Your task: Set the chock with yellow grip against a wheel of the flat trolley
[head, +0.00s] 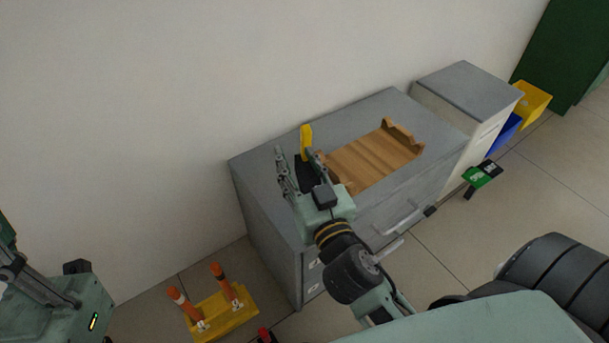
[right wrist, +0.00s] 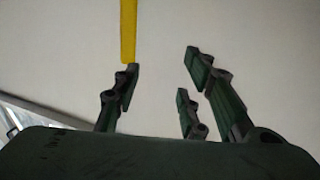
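The chock with yellow grip (head: 306,139) is on the grey cabinet top, its yellow grip upright and its dark body partly hidden by my right gripper. My right gripper (head: 298,160) is over the cabinet beside the chock, fingers spread. In the right wrist view the fingers (right wrist: 160,82) stand apart with nothing between them; the yellow grip (right wrist: 128,32) shows past the left fingertip. My left gripper (head: 18,262) is at the lower left edge, partly cut off; its finger state is unclear. I cannot make out the flat trolley or its wheels.
A wooden tray (head: 372,160) lies right of the chock on the grey cabinet (head: 262,165). A yellow base with orange posts (head: 222,316) stands on the floor. A lower cabinet (head: 465,84), blue and yellow bins (head: 532,100) and a green-black object (head: 481,177) are at right.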

